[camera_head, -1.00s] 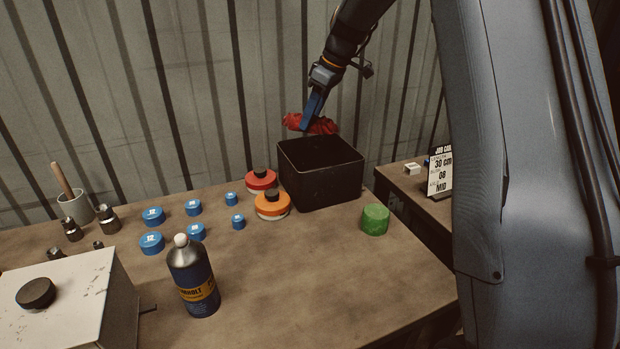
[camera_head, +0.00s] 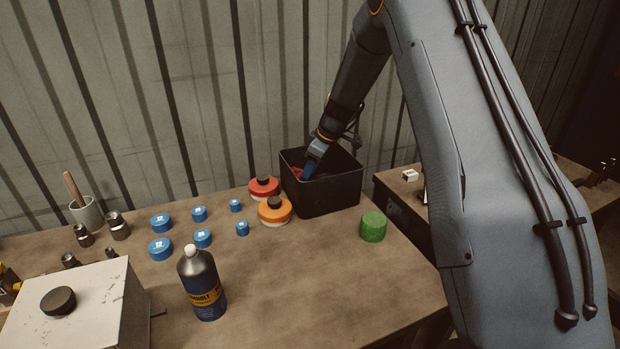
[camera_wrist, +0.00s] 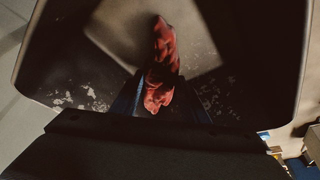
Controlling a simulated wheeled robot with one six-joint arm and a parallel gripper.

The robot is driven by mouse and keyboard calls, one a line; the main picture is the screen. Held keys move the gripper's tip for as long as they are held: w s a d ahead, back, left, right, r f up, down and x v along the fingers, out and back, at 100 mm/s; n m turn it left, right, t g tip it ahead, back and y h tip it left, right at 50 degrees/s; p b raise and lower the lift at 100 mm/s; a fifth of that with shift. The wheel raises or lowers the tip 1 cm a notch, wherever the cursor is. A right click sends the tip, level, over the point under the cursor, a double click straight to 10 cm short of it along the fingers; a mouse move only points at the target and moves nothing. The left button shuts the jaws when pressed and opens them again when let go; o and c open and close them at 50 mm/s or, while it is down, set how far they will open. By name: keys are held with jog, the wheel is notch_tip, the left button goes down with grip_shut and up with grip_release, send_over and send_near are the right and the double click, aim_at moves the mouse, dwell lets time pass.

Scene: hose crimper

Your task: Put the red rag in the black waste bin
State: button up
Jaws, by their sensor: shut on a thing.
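The black waste bin (camera_head: 335,200) stands at the back right of the bench, upright and open at the top. My gripper (camera_head: 308,172) reaches down inside the bin opening. It is shut on the red rag (camera_head: 298,173), of which only a little shows over the bin's rim in the head view. In the wrist view the rag (camera_wrist: 161,65) sits between the blue fingers (camera_wrist: 150,100), with the bin's dark inner walls (camera_wrist: 60,60) around it. I cannot tell whether the rag touches the bin floor.
Left of the bin are a red disc (camera_head: 264,188) and an orange disc (camera_head: 275,211). A green cylinder (camera_head: 373,227) stands at its front right. A dark bottle (camera_head: 201,285) and several blue caps (camera_head: 160,249) are further left. The bench's front middle is clear.

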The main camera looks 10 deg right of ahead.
jog(key=shift+s+f, duration=0.1)
jog(key=shift+f, duration=1)
jog(key=shift+c, duration=0.4)
jog(key=o, duration=1.4)
jog(key=shift+d, duration=0.1)
jog(key=shift+o, duration=0.2)
jog(key=shift+r, duration=0.1)
jog(key=shift+d+r, duration=0.1)
jog(key=shift+r, duration=0.35)
jog(key=b+v, duration=0.4)
jog(key=v, duration=0.7)
jog(key=shift+s+r, duration=0.1)
jog(key=shift+r, duration=0.1)
